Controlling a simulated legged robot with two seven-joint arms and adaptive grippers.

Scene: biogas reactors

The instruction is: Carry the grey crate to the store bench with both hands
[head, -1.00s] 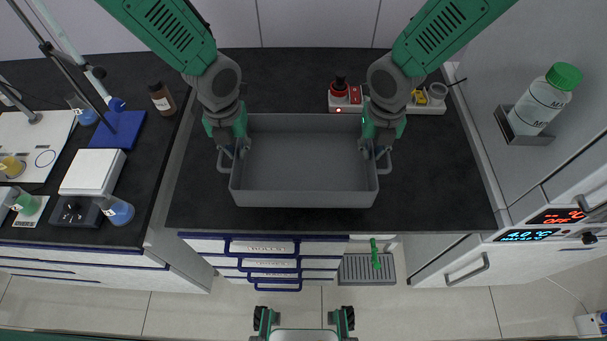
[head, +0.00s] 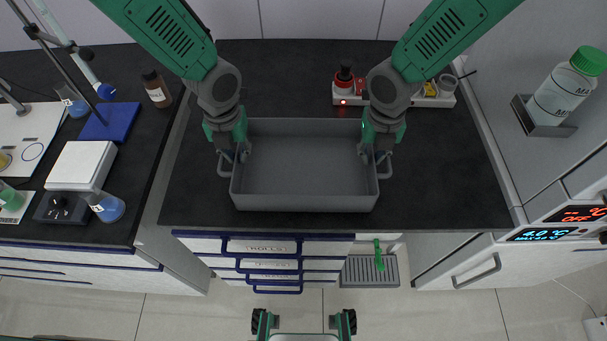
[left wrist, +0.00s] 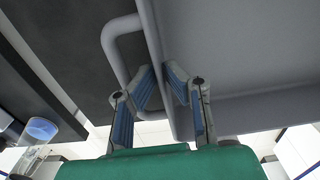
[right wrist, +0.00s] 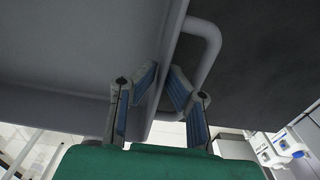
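The grey crate (head: 305,205) is empty and level over the dark bench (head: 440,190). I cannot tell how high it is above the top. My left gripper (head: 242,155) is at its left side. In the left wrist view, the gripper (left wrist: 160,75) has its fingers either side of the crate wall, beside the grey handle loop (left wrist: 108,42). My right gripper (head: 368,152) is at the crate's right side. In the right wrist view, the gripper (right wrist: 164,75) likewise closes on the wall, beside the other loop (right wrist: 212,45). Nothing in view is labelled as the store bench.
A power strip (head: 435,100) with a red-based item (head: 344,82) lies behind the crate on the right. A side bench at left holds a brown bottle (head: 157,92), a blue plate (head: 110,122) and a white device (head: 82,165). A green-capped bottle (head: 562,95) stands in a right-hand holder.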

